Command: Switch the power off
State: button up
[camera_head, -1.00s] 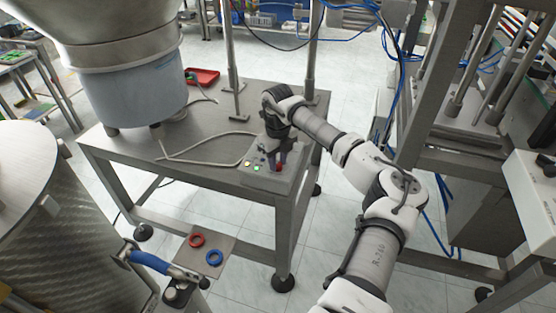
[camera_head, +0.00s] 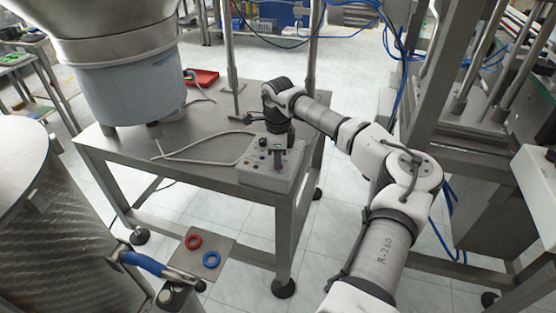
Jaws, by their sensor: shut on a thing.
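The grey control box (camera_head: 266,175) sits at the front right corner of the metal table. My gripper (camera_head: 277,161) points down at the right part of the box's panel. Its fingers are shut on a small part there, which looks like the power switch. The fingers hide most of the switch, so its exact position cannot be seen.
The large feeder bowl (camera_head: 118,90) stands at the table's left. A grey cable lies across the metal table (camera_head: 200,140). A red tray (camera_head: 202,77) is at the back. A small plate (camera_head: 190,264) with red and blue rings is in front.

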jog(key=shift+n, duration=1.3)
jog(key=o, duration=1)
jog(key=shift+r, duration=0.1)
notch_tip(320, 180, up, 14)
jog(key=b, duration=0.2)
